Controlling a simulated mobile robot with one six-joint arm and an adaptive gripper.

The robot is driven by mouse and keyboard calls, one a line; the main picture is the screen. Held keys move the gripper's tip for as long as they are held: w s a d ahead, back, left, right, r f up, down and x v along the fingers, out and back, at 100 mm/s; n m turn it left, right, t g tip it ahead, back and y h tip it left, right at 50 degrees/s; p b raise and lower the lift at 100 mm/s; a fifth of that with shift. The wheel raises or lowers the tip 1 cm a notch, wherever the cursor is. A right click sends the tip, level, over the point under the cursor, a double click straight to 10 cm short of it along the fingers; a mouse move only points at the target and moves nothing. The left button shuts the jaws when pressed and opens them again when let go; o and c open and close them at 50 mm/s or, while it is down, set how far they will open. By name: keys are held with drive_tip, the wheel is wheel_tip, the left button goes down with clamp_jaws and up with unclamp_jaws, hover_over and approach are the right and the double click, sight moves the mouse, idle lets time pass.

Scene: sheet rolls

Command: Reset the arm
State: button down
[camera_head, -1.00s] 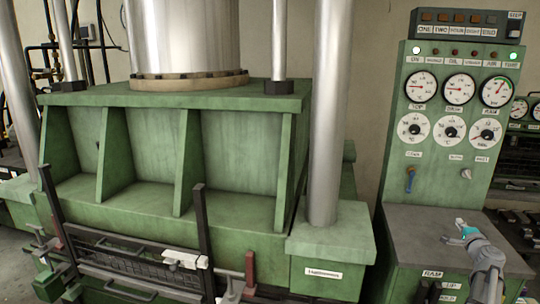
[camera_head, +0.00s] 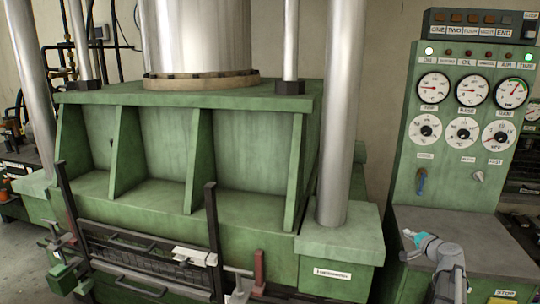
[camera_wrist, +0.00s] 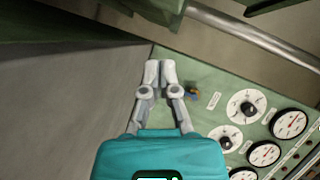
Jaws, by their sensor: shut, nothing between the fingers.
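My gripper (camera_head: 408,236) is at the lower right of the head view, just in front of the green control panel and over its grey shelf (camera_head: 470,240). In the wrist view my gripper (camera_wrist: 159,70) has its two grey fingers together with nothing between them. The fingertips look apart from the lever and the panel.
A large green press (camera_head: 250,230) with steel columns (camera_head: 340,110) fills the left and middle. Dark upright bars (camera_head: 213,245) and a red-handled clamp (camera_head: 259,268) stand at its front. A button box (camera_head: 475,22) sits on top of the panel.

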drive_tip(key=s+a+f+n+g+y, duration=0.2)
drive_tip(key=a+f+n+g, duration=0.2)
drive_tip(key=a, duration=0.8)
drive_tip(key=s+a+f+n+g+y, duration=0.1)
drive_tip(key=s+a+f+n+g, duration=0.25)
drive_tip(key=a, duration=0.95)
drive_tip(key=s+a+f+n+g+h, duration=0.2)
drive_tip(key=s+a+f+n+g, duration=0.15)
drive_tip(key=s+a, duration=0.35)
drive_tip(key=s+a+f+n+g+h, duration=0.2)
drive_tip(key=s+a+f+g, duration=0.15)
drive_tip(key=s+a, duration=0.3)
wheel_tip(320, 180, up, 14)
drive_tip(key=p, duration=1.3)
drive_tip(key=shift+d, duration=0.2)
